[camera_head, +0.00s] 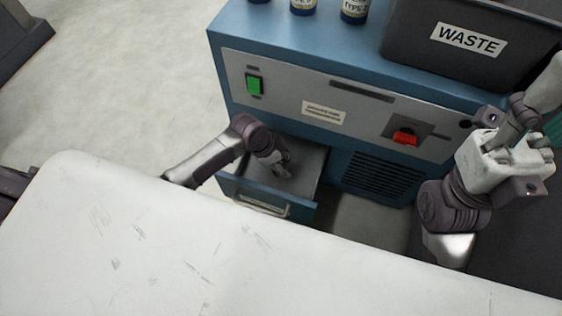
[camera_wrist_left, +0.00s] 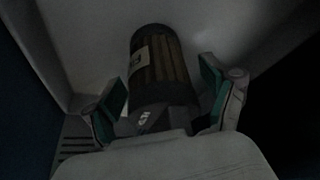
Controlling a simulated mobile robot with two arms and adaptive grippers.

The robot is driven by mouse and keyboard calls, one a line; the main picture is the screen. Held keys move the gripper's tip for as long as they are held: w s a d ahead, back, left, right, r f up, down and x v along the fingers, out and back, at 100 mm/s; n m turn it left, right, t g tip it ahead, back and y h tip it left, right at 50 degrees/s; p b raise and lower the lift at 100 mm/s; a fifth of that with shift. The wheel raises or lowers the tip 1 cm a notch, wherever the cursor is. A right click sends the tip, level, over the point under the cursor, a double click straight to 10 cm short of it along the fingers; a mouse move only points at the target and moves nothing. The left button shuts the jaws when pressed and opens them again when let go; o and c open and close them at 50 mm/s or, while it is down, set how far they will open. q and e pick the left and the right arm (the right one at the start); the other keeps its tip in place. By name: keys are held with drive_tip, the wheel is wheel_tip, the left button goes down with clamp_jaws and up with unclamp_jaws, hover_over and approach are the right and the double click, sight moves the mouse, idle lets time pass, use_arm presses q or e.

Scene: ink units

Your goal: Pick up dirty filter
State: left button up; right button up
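The dirty filter (camera_wrist_left: 160,68) is a dark cylinder with brown pleats, black end caps and a pale label. In the left wrist view it lies in the open drawer (camera_head: 308,188). My left gripper (camera_wrist_left: 163,98) is open, with its teal-padded fingers on either side of the filter's near end. Gaps show between the fingers and the filter. In the head view my left gripper (camera_head: 282,168) reaches down into the drawer, and the filter cannot be made out there. My right gripper (camera_head: 535,115) is raised at the right; its fingers are partly cut off.
The blue machine (camera_head: 290,48) has a green switch (camera_head: 254,85), a red knob (camera_head: 404,137) and a vent (camera_head: 382,176). A grey WASTE bin (camera_head: 410,30) and several small bottles (camera_head: 354,10) stand on top. A white surface (camera_head: 150,245) fills the foreground. Drawer walls closely surround my left gripper.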

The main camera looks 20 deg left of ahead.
use_arm(q)
drive_tip(key=c, duration=1.3)
